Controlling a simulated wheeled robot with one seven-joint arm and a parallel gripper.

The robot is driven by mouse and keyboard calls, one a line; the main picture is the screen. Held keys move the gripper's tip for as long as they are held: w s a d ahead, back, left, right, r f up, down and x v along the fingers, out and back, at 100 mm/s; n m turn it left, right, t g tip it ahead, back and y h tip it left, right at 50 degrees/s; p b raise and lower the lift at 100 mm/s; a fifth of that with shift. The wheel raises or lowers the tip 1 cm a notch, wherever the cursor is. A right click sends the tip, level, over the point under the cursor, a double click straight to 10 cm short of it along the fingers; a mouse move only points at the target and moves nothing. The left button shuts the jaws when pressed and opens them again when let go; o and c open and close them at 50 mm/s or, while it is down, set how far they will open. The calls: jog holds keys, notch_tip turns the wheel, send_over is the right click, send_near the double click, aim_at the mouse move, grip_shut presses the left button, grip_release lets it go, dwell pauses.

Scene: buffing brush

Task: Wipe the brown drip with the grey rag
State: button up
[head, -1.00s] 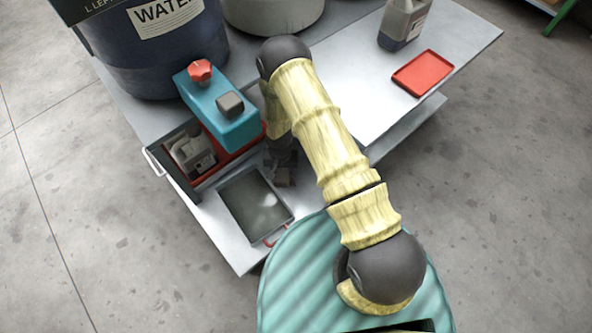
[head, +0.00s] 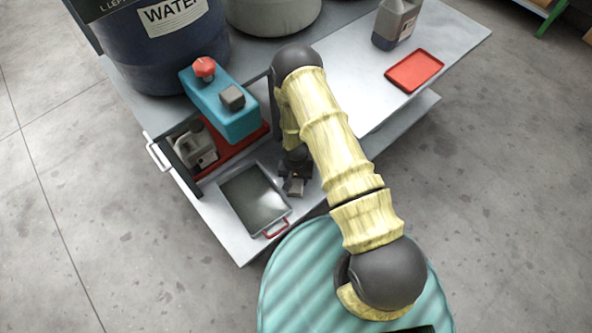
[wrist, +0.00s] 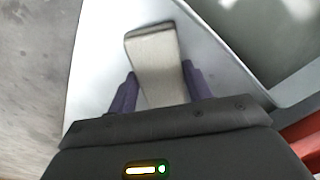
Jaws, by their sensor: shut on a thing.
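My gripper (wrist: 158,88) is shut on a pale grey, flat, block-like piece, which I take to be the grey rag (wrist: 155,60). In the wrist view it sticks out between the two purple fingers. In the head view my gripper (head: 295,180) hangs below my arm, just right of a dark metal tray, over or near the pale lower shelf. I cannot tell whether the rag touches the shelf. I can make out no brown drip in either view; my arm hides part of the cart.
The dark tray (head: 228,183) with a red handle lies on the lower shelf (head: 225,232). A red tray (head: 414,71) and another jug (head: 394,25) stand right.

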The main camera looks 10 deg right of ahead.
notch_tip(320, 180, up, 3)
jog(key=shift+a+p, duration=0.15)
jog(key=shift+p, duration=0.55)
jog(key=shift+w+r+p, duration=0.15)
jog(key=shift+r+p, duration=0.5)
jog(key=shift+r, duration=0.1)
jog(key=shift+r+p, duration=1.55)
jog(key=shift+r, duration=0.25)
